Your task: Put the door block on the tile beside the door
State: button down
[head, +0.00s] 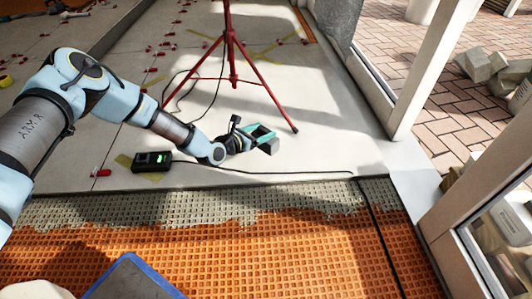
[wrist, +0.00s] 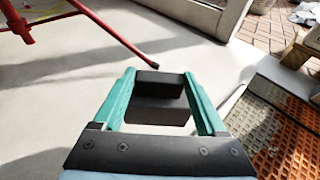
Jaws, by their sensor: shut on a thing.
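My gripper (head: 263,137) has teal fingers and is shut on a dark grey block, the door block (head: 270,147). In the wrist view the block (wrist: 158,105) sits between the two fingers (wrist: 158,98). It is over the pale grey tile (head: 325,150), near the tile's front edge. I cannot tell whether the block touches the tile. The door opening is to the right, with a white frame (head: 400,75) at the back and another frame with glass (head: 455,250) at the front right.
A red tripod (head: 230,60) stands behind the gripper, one foot close to it. Orange matting (head: 290,265) with grey mortar lies in front. Red levelling clips dot the tiles at back left.

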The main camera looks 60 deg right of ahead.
aim_at(260, 148)
notch_tip(260, 148, down, 8)
jog(key=b, duration=0.4)
jog(key=shift+f, duration=0.1)
grip_release()
jog(key=shift+a, duration=0.1)
jog(key=p+v, duration=0.5)
jog(key=v, duration=0.7)
jog(key=shift+p, duration=0.35)
